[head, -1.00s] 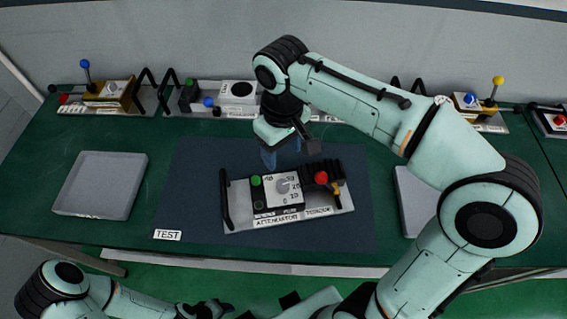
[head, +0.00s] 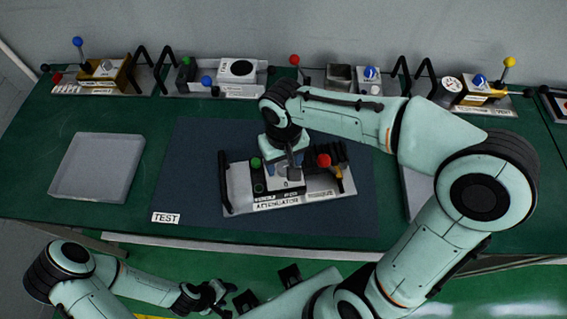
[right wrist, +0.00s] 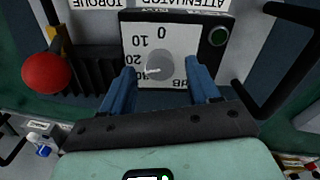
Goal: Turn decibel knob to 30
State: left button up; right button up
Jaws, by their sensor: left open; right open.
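The attenuator panel (head: 262,190) is a white plate on a device on the dark mat, partly covered by my right gripper in the head view. In the right wrist view its grey round decibel knob (right wrist: 152,66) shows, with a small white mark toward its lower left. The printed numbers 0, 10 and 20 run around it, and a partly hidden number and "dB" lie below. My right gripper (right wrist: 160,90) is open, its blue fingers apart on either side just short of the knob; contact cannot be told. My left gripper (head: 212,298) is open and empty, in front of the table.
A red knob (right wrist: 47,72) and black ribbed block (right wrist: 92,68) sit beside the panel. A black handle (head: 224,180) stands at the device's left. A grey tray (head: 98,167) lies left; more devices line the back.

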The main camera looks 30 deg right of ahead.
jog(key=shift+f, duration=0.7)
jog(key=c, duration=1.1)
jog(key=shift+o, duration=0.3)
jog(key=shift+n, duration=3.2)
